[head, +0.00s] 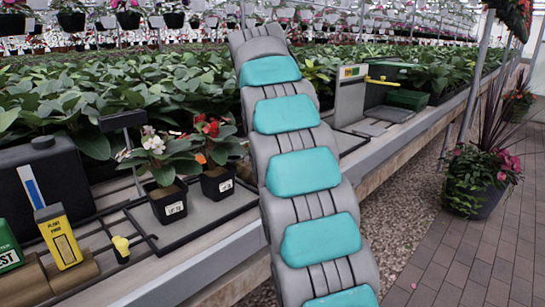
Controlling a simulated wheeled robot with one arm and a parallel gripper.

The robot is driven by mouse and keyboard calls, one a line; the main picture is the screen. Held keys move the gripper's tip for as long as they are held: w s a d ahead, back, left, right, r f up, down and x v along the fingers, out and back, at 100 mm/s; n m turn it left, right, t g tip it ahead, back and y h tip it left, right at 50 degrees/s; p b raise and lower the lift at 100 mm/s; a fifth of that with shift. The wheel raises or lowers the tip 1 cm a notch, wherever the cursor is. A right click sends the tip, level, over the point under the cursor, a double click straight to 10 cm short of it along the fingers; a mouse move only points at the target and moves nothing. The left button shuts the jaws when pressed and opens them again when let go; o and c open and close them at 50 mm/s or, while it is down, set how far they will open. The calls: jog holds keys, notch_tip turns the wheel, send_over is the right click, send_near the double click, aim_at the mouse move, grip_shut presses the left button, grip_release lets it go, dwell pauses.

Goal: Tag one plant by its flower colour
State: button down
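The writing on both pot labels is too small to read. My grey arm with teal pads rises right of the pots and reaches back over the leaves. My gripper does not show.
A yellow packet (58,237), a green box (8,248), a black container (48,187) and a yellow-topped item (121,246) are at left. A grey stand (350,95) and green box (407,99) are beyond my arm. A brick path (470,262) is right.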

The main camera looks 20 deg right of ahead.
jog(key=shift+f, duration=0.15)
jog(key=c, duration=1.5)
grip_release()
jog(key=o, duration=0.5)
